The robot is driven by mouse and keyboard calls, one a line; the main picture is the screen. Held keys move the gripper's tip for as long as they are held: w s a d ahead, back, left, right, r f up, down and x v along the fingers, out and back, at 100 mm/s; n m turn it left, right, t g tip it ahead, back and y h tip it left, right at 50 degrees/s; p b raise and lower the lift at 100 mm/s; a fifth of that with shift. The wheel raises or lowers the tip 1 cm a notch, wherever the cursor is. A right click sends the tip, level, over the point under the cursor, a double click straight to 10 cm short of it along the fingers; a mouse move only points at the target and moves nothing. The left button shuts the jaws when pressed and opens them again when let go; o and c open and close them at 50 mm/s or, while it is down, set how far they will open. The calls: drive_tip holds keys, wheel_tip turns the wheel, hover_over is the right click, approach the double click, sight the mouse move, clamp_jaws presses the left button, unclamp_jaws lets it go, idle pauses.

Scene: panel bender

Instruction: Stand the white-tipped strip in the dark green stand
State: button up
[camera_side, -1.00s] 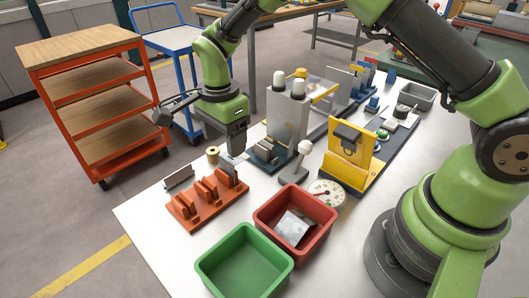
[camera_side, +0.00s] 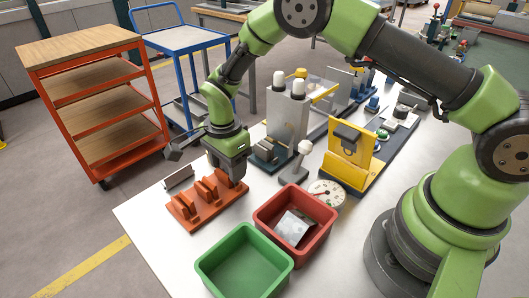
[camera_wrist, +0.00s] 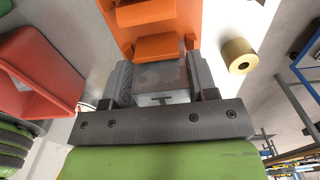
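My gripper (camera_side: 234,172) is low over the right end of the orange slotted rack (camera_side: 193,212), pointing down. In the wrist view its two fingers (camera_wrist: 160,85) stand either side of a grey metal strip (camera_wrist: 160,74), close to its edges; I cannot tell whether they press on it. The rack (camera_wrist: 152,18) lies just beyond the strip. No white tip shows on the strip in these views. I cannot pick out the dark green stand for sure; a small dark block (camera_side: 263,161) sits at the foot of the grey press.
A brass spool (camera_wrist: 238,56) stands close to the rack. A red bin (camera_side: 268,221) with flat metal pieces and an empty green bin (camera_side: 230,269) are in front. The grey press (camera_side: 286,118), a white-knobbed lever (camera_side: 304,148) and a yellow fixture (camera_side: 347,157) stand to the right.

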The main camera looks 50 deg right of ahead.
drive_tip(key=shift+c, duration=0.4)
drive_tip(key=shift+r, duration=0.2)
drive_tip(key=shift+r, duration=0.65)
drive_tip(key=shift+r, duration=0.25)
drive_tip(key=shift+r, duration=2.65)
